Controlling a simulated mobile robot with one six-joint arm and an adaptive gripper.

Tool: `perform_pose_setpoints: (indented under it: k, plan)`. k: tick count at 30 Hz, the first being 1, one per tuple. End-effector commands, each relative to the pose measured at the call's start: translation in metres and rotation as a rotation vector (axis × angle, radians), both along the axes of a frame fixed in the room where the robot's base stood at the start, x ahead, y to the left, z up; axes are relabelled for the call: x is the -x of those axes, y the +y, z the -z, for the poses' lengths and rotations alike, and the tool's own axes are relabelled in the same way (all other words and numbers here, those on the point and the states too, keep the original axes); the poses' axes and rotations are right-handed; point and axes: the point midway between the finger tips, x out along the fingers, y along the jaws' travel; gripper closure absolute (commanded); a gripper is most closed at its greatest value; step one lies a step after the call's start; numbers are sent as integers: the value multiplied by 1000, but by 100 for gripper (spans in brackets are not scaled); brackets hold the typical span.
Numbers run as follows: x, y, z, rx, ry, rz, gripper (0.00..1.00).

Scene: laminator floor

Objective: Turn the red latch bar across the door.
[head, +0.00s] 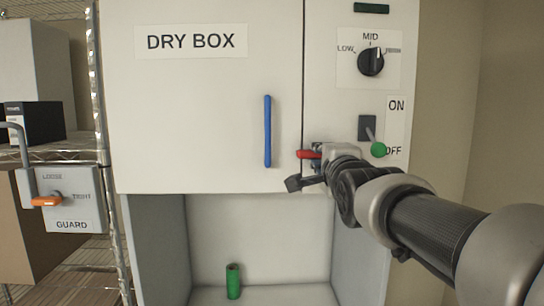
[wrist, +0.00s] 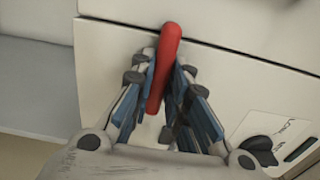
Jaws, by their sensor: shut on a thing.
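The white door (head: 200,120) labelled DRY BOX is shut, with a blue upright handle (head: 267,131) near its right edge. The red latch bar (head: 308,154) lies about level, its left end reaching over the seam onto the door's edge. My gripper (head: 313,166) is at the bar from the right and hides its right part. In the wrist view, the red bar (wrist: 169,50) sits between the two fingers of my gripper (wrist: 160,78), which are shut on it. Its tip reaches past the fingertips and crosses the door seam.
Above my gripper are a black LOW/MID dial (head: 371,61) and an ON/OFF lever with a green knob (head: 379,149). A green cylinder (head: 233,281) stands in the open bay below. A GUARD box (head: 75,190) with an orange-ended handle (head: 47,201) is at left, by a wire rack.

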Motion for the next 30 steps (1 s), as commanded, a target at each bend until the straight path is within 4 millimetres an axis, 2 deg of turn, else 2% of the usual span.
perform_pose_setpoints:
  k: [10, 11, 20, 30]
  plan:
    - [0, 0, 0, -11, -1, 0, 100]
    - [0, 0, 0, -11, -1, 0, 84]
    - [0, 0, 0, -8, -1, 0, 65]
    - [2, 0, -1, -6, -1, 0, 65]
